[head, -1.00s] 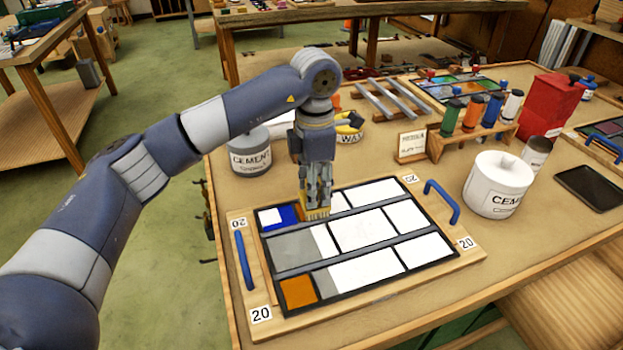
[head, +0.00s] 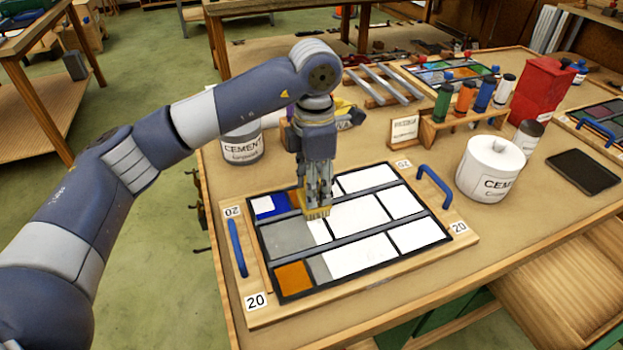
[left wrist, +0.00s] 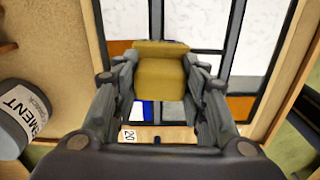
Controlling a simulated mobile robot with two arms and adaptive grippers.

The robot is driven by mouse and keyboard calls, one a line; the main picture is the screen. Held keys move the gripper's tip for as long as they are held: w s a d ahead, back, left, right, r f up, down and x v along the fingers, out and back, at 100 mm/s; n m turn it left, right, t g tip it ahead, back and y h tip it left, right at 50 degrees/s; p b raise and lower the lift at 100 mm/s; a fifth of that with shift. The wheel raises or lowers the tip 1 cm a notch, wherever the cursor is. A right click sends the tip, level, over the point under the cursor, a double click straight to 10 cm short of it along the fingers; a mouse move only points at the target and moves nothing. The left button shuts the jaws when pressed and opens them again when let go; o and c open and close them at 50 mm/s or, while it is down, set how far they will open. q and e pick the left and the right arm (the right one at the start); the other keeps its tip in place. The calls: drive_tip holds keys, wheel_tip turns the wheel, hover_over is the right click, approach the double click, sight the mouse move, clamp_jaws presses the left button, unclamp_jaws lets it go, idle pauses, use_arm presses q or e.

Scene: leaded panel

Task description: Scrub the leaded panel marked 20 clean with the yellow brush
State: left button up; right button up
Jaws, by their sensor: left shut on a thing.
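The leaded panel marked 20 (head: 273,243) lies flat on a wooden board with blue handles. Most of its panes are white; an orange pane (head: 293,275) shows at the near left corner, a grey pane (head: 285,240) behind it, and a blue pane with a white patch (head: 268,207) at the far left. My left gripper (head: 317,200) is shut on the yellow brush (head: 317,212). The bristles point down at the panel, near the lead between the far and middle rows; exact contact is unclear. The brush also shows in the left wrist view (left wrist: 160,75). My right gripper is not in view.
A cement tub (head: 243,147) stands behind the board's far left, and a white cement pot (head: 492,168) to its right. A rack of bottles (head: 455,125), a small card (head: 404,130), a red can (head: 545,103) and a dark tablet (head: 582,172) stand or lie farther right.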

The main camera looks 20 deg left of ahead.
use_arm(q)
drive_tip(key=shift+s+d, duration=0.9)
drive_tip(key=shift+s, duration=0.3)
drive_tip(key=shift+s+b, duration=0.1)
drive_tip(key=shift+b, duration=0.2)
drive_tip(key=shift+s+d, duration=0.95)
drive_tip(key=shift+s, duration=0.1)
drive_tip(key=shift+s+d+f+b, duration=0.1)
drive_tip(key=shift+s+d+b, duration=0.55)
drive_tip(key=shift+s, duration=0.35)
drive_tip(key=shift+s+d, duration=0.25)
